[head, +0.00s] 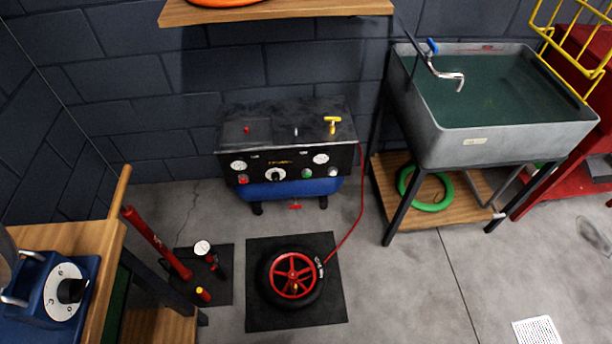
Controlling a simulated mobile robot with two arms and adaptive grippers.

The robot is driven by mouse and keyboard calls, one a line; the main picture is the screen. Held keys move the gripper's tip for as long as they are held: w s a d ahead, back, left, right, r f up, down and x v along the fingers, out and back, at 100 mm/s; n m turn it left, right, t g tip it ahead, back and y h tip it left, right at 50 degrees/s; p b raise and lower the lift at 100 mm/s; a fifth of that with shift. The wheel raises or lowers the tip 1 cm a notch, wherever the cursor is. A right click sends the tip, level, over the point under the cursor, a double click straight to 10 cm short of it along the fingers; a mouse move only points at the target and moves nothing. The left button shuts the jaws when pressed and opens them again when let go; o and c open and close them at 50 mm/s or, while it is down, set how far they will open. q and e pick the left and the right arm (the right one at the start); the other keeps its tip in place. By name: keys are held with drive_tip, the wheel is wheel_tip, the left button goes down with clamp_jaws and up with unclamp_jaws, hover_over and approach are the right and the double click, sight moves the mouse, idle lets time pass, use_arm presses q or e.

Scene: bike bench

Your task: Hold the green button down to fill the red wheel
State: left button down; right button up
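The red wheel (279,276) with a black tyre lies flat on a black mat (328,310) on the floor. A compressor (290,189) with a dark top box and a blue tank stands behind it against the wall. The small green button (307,173) is on its front panel, right of the centre dial (275,175). A red button (243,179) is at the panel's left end. A thin red hose (357,210) runs from the compressor's right side down to the wheel. Neither of my grippers is in view.
A wooden bench (75,237) with a blue dial box (40,295) is at the lower left. A sink (470,130) stands on the right. A wooden shelf (280,12) overhangs the compressor.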

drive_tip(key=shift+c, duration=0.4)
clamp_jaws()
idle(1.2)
